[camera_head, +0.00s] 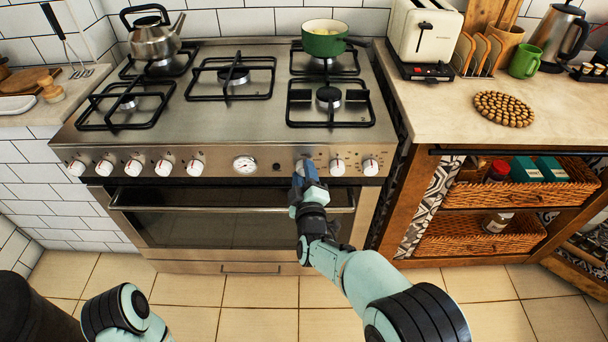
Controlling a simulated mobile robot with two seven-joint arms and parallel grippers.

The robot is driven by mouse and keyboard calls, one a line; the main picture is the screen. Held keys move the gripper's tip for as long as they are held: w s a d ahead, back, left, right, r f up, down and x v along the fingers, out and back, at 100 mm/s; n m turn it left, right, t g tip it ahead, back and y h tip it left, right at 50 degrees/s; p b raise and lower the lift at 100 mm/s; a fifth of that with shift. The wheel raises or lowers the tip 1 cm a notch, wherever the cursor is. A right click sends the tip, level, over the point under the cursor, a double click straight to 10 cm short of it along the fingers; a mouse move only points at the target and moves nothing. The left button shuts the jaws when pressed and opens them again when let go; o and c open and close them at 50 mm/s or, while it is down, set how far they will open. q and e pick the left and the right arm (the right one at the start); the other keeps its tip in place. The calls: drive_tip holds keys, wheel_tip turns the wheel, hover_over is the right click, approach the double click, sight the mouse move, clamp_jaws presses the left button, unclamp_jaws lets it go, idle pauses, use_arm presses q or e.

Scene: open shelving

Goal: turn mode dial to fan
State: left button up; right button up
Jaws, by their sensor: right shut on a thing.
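A steel stove (230,150) stands against the wall, with a row of white dials along its front panel. My right gripper (305,168) is at the panel, right of the round gauge (245,165). It is shut on the mode dial there, and its fingers hide most of that dial, so I cannot read its setting. Two white dials, one at the near side (337,167) and one farther right (370,167), stand uncovered beside the gripper. My left arm shows at the lower left; its gripper is out of view.
The oven handle (180,208) runs across the door just below the panel, under my right arm. A green pot (323,42) and a kettle (153,38) sit on the back burners. A wooden shelf unit with wicker baskets (520,190) stands to the right. The tiled floor is clear.

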use_arm(q)
drive_tip(key=shift+s, duration=0.15)
use_arm(e)
drive_tip(key=shift+m, duration=0.3)
use_arm(q)
drive_tip(key=s, duration=0.1)
drive_tip(key=s+f+g+b, duration=0.1)
drive_tip(key=shift+s+a+f+b, duration=0.2)
drive_tip(key=shift+s+b, duration=0.1)
drive_tip(key=shift+s, duration=0.1)
use_arm(e)
drive_tip(key=m+h, duration=0.1)
drive_tip(key=m, duration=0.7)
drive_tip(key=m+t+h, duration=0.1)
drive_tip(key=m, duration=0.7)
drive_tip(key=m+h, duration=0.1)
drive_tip(key=m, duration=0.7)
drive_tip(key=shift+f+m, duration=0.2)
drive_tip(key=shift+m, duration=0.4)
drive_tip(key=o, duration=1.1)
drive_tip(key=shift+c, duration=0.2)
